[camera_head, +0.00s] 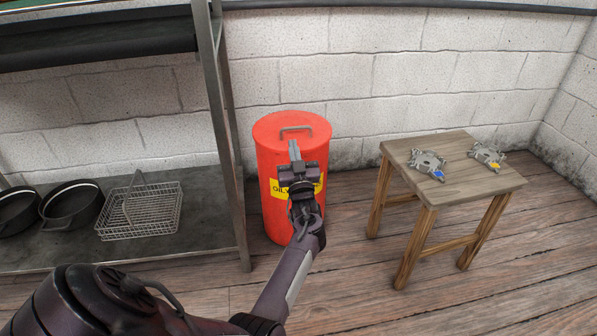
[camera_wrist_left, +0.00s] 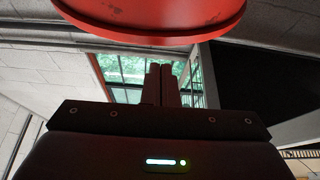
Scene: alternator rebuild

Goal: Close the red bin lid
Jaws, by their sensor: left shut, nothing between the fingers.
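The red bin (camera_head: 275,215) stands on the floor by the wall, with a yellow label partly hidden by my gripper. Its round red lid (camera_head: 270,128) with a grey handle lies across the top and looks level in the head view. I cannot tell whether its rim is fully seated. My left gripper (camera_head: 294,148) is shut and empty, its fingertips overlapping the lid's front edge in the head view; contact is unclear. In the left wrist view, a round red surface (camera_wrist_left: 160,18) fills the top, beyond the shut fingers (camera_wrist_left: 161,75). My right gripper is out of view.
A wooden stool (camera_head: 455,160) at the right holds two grey metal parts, one with blue (camera_head: 427,163), one with yellow (camera_head: 487,155). A metal shelf (camera_head: 130,250) at the left holds a wire basket (camera_head: 140,212) and black pans (camera_head: 72,205). Floor between bin and stool is clear.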

